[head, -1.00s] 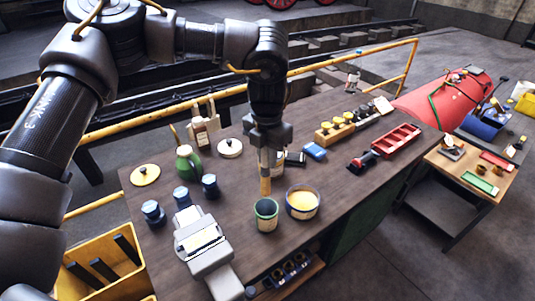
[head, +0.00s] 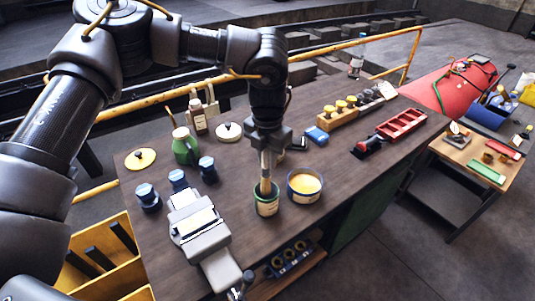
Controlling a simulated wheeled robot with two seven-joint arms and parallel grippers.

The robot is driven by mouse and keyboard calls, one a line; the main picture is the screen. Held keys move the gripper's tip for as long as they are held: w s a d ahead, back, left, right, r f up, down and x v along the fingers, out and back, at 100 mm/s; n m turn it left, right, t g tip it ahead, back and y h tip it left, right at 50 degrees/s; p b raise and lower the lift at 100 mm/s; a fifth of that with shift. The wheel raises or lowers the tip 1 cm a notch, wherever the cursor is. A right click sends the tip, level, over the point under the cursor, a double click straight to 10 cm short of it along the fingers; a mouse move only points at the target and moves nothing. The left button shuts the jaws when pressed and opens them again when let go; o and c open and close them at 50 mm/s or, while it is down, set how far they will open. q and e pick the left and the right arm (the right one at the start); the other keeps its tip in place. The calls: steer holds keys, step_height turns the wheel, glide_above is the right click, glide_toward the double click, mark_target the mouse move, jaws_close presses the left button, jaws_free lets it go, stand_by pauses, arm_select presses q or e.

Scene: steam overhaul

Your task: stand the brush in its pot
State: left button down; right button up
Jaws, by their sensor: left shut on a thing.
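The brush (head: 265,187) has a pale wooden part and hangs upright below my left gripper (head: 267,150). The pot stands upright on the dark wooden table (head: 330,195). My right gripper is not in view.
A tin of yellow paint (head: 304,186) stands close to the right of the pot. A grey vice (head: 200,232) is to the left. A green can (head: 185,147), blue-capped jars (head: 208,168) and a red tray (head: 401,125) are also on the table. The table's front right is clear.

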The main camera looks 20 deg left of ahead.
arm_select(q)
steer(key=shift+f+b, duration=1.05)
steer(key=shift+f, duration=1)
steer(key=c, duration=1.2)
jaws_free()
step_height(320, 180, up, 11)
steer(key=shift+f+b, duration=0.1)
steer(key=shift+b, duration=1.1)
